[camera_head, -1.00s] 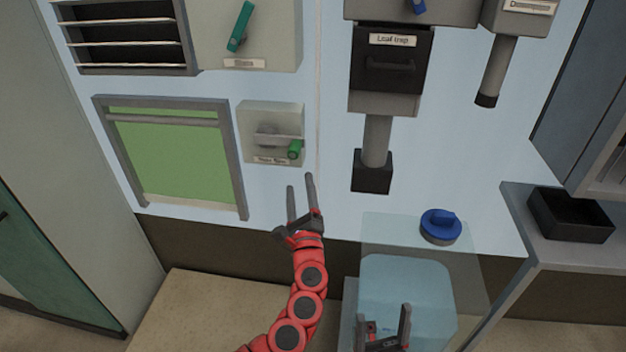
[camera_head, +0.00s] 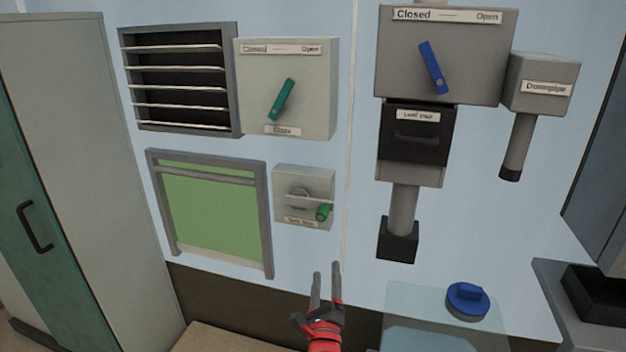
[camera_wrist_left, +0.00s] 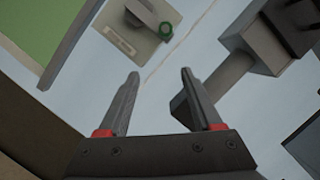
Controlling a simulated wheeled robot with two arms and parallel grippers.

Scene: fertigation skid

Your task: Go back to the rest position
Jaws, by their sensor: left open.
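My left gripper (camera_head: 327,287) is open and empty in the head view, low at the middle, with its fingers pointing up along the pale blue wall. It is below the small grey box with a green-tipped handle (camera_head: 322,212) and left of the leaf trap pipe's black end (camera_head: 398,242). In the left wrist view the two fingers (camera_wrist_left: 158,95) stand apart with nothing between them. My right gripper is not in view now.
A clear tank with a blue cap (camera_head: 467,300) stands at the lower right. A grey shelf holds a black tray (camera_head: 597,305) at far right. Above are a louvred vent (camera_head: 180,85), a box with a teal lever (camera_head: 283,100) and a box with a blue lever (camera_head: 433,68). A green-panelled frame (camera_head: 212,215) is at left.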

